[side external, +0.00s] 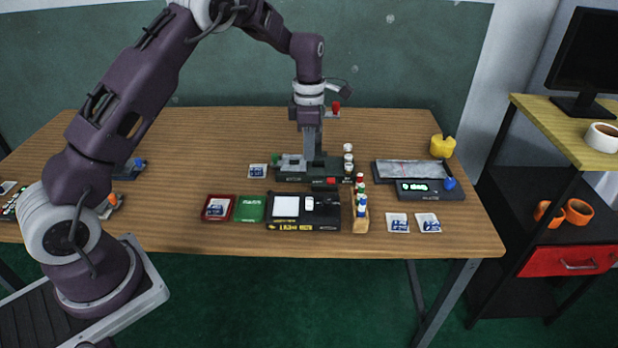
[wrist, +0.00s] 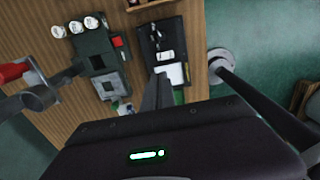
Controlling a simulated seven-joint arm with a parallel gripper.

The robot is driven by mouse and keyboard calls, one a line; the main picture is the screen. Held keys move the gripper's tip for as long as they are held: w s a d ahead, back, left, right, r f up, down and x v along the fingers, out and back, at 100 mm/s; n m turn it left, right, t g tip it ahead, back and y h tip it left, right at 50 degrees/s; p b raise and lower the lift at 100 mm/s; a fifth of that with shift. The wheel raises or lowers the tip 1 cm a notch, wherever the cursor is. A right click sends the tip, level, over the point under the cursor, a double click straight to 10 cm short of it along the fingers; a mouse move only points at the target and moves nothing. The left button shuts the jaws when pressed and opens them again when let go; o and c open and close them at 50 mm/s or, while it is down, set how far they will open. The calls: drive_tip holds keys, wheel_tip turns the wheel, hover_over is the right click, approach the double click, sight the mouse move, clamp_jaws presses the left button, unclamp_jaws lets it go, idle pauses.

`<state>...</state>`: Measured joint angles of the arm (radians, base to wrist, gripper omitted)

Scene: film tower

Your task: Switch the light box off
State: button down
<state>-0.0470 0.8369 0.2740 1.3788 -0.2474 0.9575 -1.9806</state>
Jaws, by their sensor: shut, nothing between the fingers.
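The light box (side external: 330,222) is a black box with yellow lettering on its front edge, near the front of the table. Its square panel (side external: 285,207) looks bright white. Small white and dark parts (side external: 309,203) sit right of the panel; I cannot tell which is the switch or its position. In the wrist view the light box (wrist: 150,46) is beyond my fingers, its white panel (wrist: 170,73) partly hidden by them. My gripper (side external: 312,154) is shut, empty and pointing down, behind the light box and above a dark device. Its fingers (wrist: 159,80) also show in the wrist view.
The dark device (side external: 290,175) has a red button (side external: 331,181) and white-capped bottles beside it. A wooden rack of small bottles (side external: 361,212) stands right of the light box. Green (side external: 250,209) and red (side external: 218,208) trays lie left. The back of the table is mostly clear.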

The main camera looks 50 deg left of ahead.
sight(309, 199)
wheel_tip(309, 199, down, 13)
drive_tip(key=shift+f, duration=0.2)
idle(0.3)
drive_tip(key=shift+f, duration=0.2)
drive_tip(key=shift+s+d+r, duration=0.3)
drive_tip(key=shift+s+d, duration=0.25)
drive_tip(key=shift+r, duration=0.15)
wheel_tip(309, 199, up, 14)
idle(0.4)
